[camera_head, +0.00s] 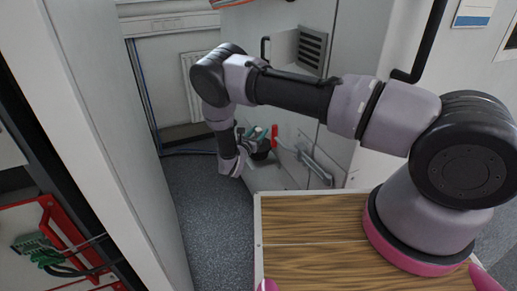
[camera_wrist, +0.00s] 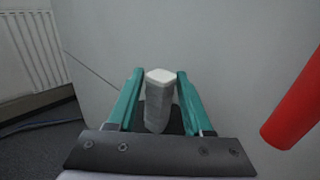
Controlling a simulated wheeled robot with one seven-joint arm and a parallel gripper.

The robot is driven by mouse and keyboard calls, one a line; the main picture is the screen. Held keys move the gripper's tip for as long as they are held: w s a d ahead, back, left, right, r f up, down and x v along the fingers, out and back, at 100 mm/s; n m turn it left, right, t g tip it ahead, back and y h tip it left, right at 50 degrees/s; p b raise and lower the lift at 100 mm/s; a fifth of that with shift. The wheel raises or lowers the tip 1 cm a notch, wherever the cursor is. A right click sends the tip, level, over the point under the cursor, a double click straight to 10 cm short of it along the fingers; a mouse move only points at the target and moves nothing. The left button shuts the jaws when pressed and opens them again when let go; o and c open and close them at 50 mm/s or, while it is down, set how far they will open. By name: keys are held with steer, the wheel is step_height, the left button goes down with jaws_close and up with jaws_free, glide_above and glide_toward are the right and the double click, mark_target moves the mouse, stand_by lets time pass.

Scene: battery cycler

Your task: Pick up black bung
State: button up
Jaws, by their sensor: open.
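My gripper (camera_wrist: 160,73) has two teal fingers that stand apart, so it is open. A grey block with a pale top (camera_wrist: 158,103) shows between the fingers in the wrist view. I cannot tell whether it touches them. Dark surfaces show around its lower part, but I cannot tell whether they belong to my gripper. In the head view my gripper (camera_head: 257,132) is small and partly hidden at the end of my arm, close to the light cabinet. I cannot make out a black bung for certain in either view.
A red bar-like part (camera_wrist: 296,104) lies right of my gripper; it also shows in the head view (camera_head: 274,132). A light cabinet (camera_head: 345,60) with a vent and handles stands behind. A radiator (camera_wrist: 36,55) is at left. Grey floor (camera_head: 208,205) below is clear.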

steer(key=shift+x, duration=1.35)
jaws_close()
stand_by(0.3)
